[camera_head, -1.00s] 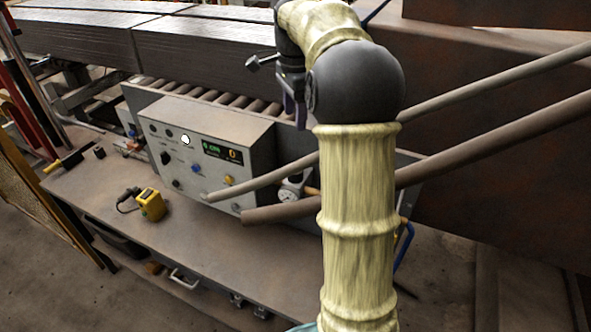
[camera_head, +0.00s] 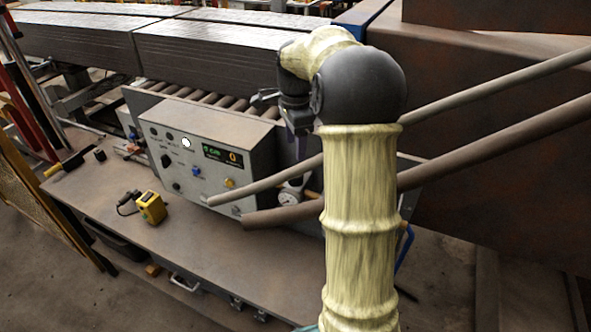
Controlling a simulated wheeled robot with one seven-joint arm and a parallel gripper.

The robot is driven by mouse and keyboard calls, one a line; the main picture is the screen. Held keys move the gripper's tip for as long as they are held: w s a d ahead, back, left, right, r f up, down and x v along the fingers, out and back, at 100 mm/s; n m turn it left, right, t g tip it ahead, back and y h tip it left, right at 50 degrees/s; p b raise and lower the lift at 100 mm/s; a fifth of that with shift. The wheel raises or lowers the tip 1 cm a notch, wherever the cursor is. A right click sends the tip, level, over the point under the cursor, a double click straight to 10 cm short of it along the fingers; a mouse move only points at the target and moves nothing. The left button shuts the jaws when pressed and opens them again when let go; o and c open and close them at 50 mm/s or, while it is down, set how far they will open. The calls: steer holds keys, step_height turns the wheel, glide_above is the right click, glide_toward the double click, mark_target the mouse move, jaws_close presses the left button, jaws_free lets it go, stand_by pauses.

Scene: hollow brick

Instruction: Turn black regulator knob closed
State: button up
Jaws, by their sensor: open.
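A round white-faced gauge (camera_head: 291,193) stands on the bench right of the grey control box, partly covered by a brown pole; it looks like part of the regulator. I cannot make out a black knob on it. The box front has a black knob (camera_head: 166,161) at its left and a smaller dark one (camera_head: 177,187) below. My gripper (camera_head: 301,147) hangs from my dark wrist above the gauge, beside the right end of the box. It is open and apart from the gauge as far as I can see. My arm hides much of it.
The grey control box (camera_head: 215,143) has a green display and coloured knobs. Two poles (camera_head: 450,160) cross in front of the gauge. A yellow device (camera_head: 150,207) with a black cable lies on the bench (camera_head: 110,190). Rollers (camera_head: 205,97) run behind; the bench's front is mostly clear.

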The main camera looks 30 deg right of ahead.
mark_target(296, 173)
step_height(296, 173, down, 10)
steer(key=shift+r+p, duration=0.2)
steer(key=shift+p, duration=0.4)
steer(key=shift+c, duration=0.2)
steer(key=c, duration=1)
